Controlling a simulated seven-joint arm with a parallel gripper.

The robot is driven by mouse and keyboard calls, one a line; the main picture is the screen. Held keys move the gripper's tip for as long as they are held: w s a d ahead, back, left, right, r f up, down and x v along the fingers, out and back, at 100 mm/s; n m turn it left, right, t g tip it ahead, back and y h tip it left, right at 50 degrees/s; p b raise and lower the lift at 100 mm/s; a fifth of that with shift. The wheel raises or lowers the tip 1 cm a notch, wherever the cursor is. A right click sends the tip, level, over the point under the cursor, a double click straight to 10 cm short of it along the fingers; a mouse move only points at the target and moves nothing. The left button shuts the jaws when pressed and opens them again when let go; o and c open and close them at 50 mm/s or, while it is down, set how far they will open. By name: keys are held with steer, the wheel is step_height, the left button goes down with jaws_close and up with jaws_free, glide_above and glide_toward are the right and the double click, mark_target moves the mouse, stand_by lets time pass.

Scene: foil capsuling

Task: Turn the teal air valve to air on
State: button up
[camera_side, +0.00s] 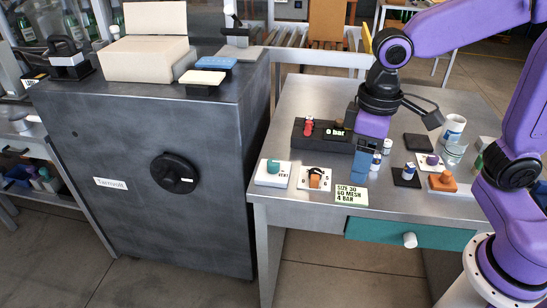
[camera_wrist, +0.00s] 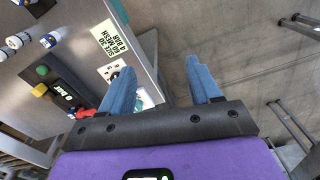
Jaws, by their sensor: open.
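The teal air valve (camera_side: 273,167) is a small knob on a white plate at the table's front left corner in the side view. Lettering on its plate is too small to read surely. My gripper (camera_side: 364,160) is well to the right of the valve, near the dark gauge block, with its blue fingers pointing down. In the wrist view my gripper (camera_wrist: 162,75) shows two blue fingers spread apart with nothing held between them. A white plate with a teal patch is partly hidden behind the left finger there; I cannot tell surely that it is the valve.
An orange-knobbed dial (camera_side: 315,178) and a lettered card (camera_side: 351,195) lie right of the valve. The gauge block (camera_side: 322,136) with a red part stands behind. Small bottles, pads and an orange stamp (camera_side: 443,182) crowd the right. A grey cabinet (camera_side: 150,170) stands left.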

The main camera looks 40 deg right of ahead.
steer(key=w+a+r+m, duration=0.1)
steer(key=w+a+m, duration=0.15)
steer(key=w, duration=0.45)
steer(key=w+a+m, duration=0.1)
steer(key=w+m, duration=0.3)
steer(key=w, duration=0.2)
steer(key=m, duration=0.6)
glide_toward(273, 161)
step_height(273, 161, down, 8)
steer(key=shift+f, duration=0.25)
steer(key=shift+a, duration=0.1)
steer(key=c, duration=1.1)
